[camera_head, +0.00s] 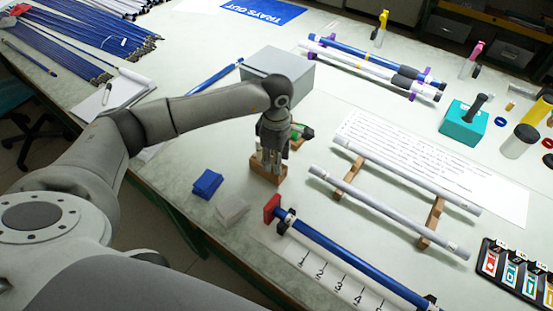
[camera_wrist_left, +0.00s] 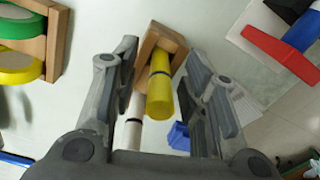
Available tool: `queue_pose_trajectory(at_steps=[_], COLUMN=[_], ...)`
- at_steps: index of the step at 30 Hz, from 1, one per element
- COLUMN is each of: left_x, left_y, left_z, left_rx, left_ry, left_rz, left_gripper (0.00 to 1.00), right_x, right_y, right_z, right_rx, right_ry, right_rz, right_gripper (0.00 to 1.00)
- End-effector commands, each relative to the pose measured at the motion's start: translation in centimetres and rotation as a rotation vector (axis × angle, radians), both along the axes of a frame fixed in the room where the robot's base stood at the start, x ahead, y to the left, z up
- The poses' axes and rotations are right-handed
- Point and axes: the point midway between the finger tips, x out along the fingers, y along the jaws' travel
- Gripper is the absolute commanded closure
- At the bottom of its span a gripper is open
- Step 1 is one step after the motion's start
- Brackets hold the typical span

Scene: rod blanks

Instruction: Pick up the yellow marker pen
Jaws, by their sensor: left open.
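The yellow marker pen (camera_wrist_left: 160,90) stands in a wooden block (camera_wrist_left: 168,36) in the left wrist view, with a dark ring near its upper part. A white pen (camera_wrist_left: 133,120) shows beside it, close to the left finger. My left gripper (camera_wrist_left: 165,95) is open, pointing down, with a finger on each side of the pens; I cannot tell whether either finger touches. In the head view my left gripper (camera_head: 268,160) is over the wooden block (camera_head: 270,178) and hides the yellow pen. My right gripper is not in view.
A blue block (camera_head: 207,184) and a pale block (camera_head: 232,209) lie nearby. A blue rod (camera_head: 350,254) with a red end lies in front. A grey box (camera_head: 278,72) stands behind. Rolls of green and yellow tape (camera_wrist_left: 18,62) sit in a wooden holder beside the gripper.

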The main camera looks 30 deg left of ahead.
Motion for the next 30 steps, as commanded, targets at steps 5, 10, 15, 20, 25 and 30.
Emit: queue_pose_trajectory(at_steps=[5,10,15,20,25,30], left_x=[0.0,0.0,0.0,0.0,0.0,0.2], left_y=[0.0,0.0,0.0,0.0,0.0,0.0], left_z=[-0.3,-0.3,-0.3,-0.3,-0.2,0.9], left_rx=[-0.001,-0.001,-0.001,-0.001,-0.001,-0.001], left_ry=[-0.001,-0.001,-0.001,-0.001,-0.001,-0.006], left_rz=[-0.001,-0.001,0.0,0.0,0.0,0.0], left_gripper=[0.59,0.71,0.93,1.0,1.0,1.0], right_x=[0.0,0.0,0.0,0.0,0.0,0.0], right_y=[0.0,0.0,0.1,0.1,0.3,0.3], right_z=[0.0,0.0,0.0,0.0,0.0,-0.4], right_rx=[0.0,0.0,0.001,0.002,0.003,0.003], right_ry=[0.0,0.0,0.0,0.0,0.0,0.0], right_rz=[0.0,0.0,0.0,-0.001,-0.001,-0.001], right_gripper=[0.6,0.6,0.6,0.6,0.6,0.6])
